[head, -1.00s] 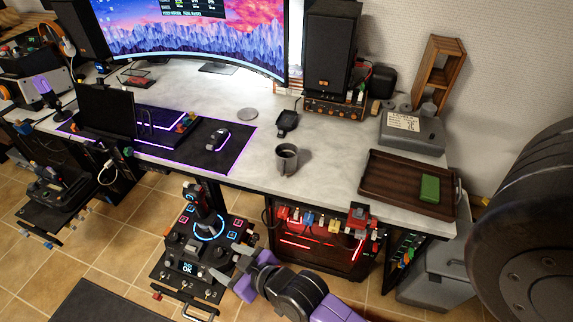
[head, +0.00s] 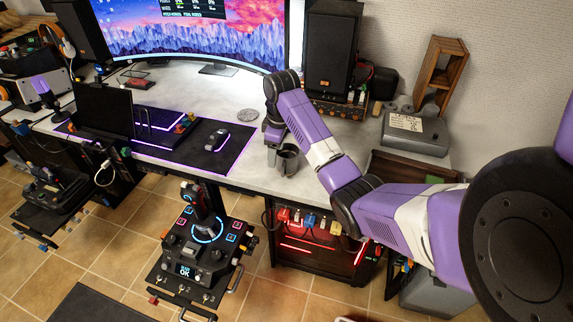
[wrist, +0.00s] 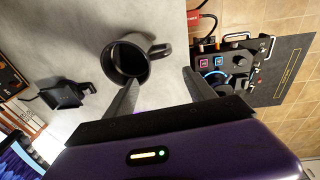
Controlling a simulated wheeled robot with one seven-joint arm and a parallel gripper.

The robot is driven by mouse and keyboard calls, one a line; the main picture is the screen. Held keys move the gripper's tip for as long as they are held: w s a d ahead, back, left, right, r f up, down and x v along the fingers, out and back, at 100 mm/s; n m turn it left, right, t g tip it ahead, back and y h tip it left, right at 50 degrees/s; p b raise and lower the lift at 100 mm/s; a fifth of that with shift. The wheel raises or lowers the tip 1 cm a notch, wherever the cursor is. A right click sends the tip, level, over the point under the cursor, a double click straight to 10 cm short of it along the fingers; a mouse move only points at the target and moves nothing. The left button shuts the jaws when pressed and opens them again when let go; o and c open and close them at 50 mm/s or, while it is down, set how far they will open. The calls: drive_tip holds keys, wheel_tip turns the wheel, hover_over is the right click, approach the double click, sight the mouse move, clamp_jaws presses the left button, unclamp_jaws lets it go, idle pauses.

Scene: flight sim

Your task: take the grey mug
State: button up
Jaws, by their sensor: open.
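The dark grey mug (head: 288,160) stands upright on the light desktop near its front edge in the head view. In the wrist view the mug (wrist: 127,62) shows its open top and its handle pointing right. My gripper (head: 275,150) is at the mug's left side in the head view, partly hidden by my arm. In the wrist view my gripper (wrist: 160,85) is open, its two fingers apart, with the mug ahead of them and nearer the left finger. I cannot tell whether that finger touches it.
A small black stand (wrist: 66,95) lies on the desk near the mug. A brown tray (head: 395,168), a grey box (head: 415,132) and a speaker (head: 332,55) are to the right. A mousepad (head: 205,150) is to the left. A joystick panel (head: 200,245) stands below the desk edge.

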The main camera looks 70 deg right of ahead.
sight(283, 164)
drive_tip(key=s, duration=0.1)
drive_tip(key=s+g, duration=0.1)
drive_tip(key=shift+s+r+n+y, duration=0.3)
wheel_tip(283, 164, down, 8)
drive_tip(key=shift+r, duration=0.15)
drive_tip(key=shift+c, duration=0.2)
clamp_jaws()
